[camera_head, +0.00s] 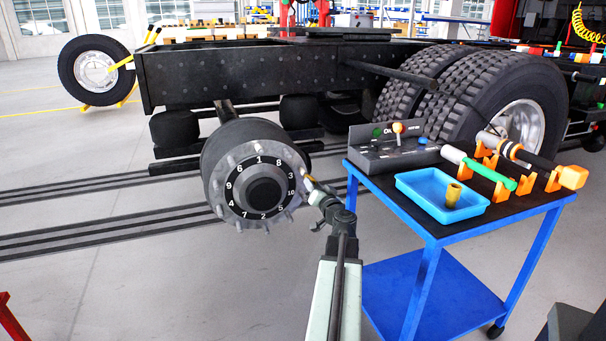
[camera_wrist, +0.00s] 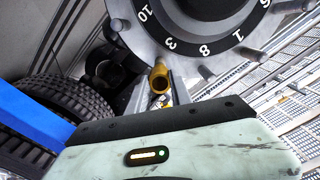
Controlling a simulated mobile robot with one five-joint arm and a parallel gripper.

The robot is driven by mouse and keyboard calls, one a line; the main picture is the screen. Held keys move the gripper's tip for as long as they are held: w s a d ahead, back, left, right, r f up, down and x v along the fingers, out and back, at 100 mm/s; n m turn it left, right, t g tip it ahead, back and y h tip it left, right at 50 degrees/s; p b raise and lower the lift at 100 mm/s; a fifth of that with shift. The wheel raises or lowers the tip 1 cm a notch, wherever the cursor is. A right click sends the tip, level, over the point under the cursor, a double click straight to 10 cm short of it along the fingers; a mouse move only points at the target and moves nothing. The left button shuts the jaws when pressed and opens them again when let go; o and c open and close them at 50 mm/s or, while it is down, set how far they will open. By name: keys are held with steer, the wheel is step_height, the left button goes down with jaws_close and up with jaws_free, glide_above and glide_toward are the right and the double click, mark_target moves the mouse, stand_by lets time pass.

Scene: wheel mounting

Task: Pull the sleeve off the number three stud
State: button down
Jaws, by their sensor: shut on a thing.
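The wheel hub (camera_head: 243,183) is a dark drum with a numbered ring and bare studs around its rim. A brass sleeve (camera_wrist: 159,80) stands at the rim by the number 3 in the wrist view, its hollow end towards the camera. It shows as a small yellowish spot in the head view (camera_head: 308,183). My gripper (camera_head: 314,192) reaches the hub's right side and is shut on this sleeve. The fingers (camera_wrist: 163,95) are partly hidden behind the wrist housing. I cannot tell how far the sleeve sits over the stud.
A blue cart (camera_head: 421,231) stands to the right, close to my arm. On it are a blue tray (camera_head: 413,200) holding another brass sleeve (camera_head: 453,194), a control box (camera_head: 385,156) and tools on orange holders. Large tyres (camera_head: 510,95) stand behind.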

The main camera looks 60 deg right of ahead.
steer(key=v, duration=0.5)
steer(key=shift+s, duration=0.15)
stand_by(0.5)
step_height(320, 180, up, 49)
steer(key=p, duration=4.9)
steer(key=shift+r, duration=0.2)
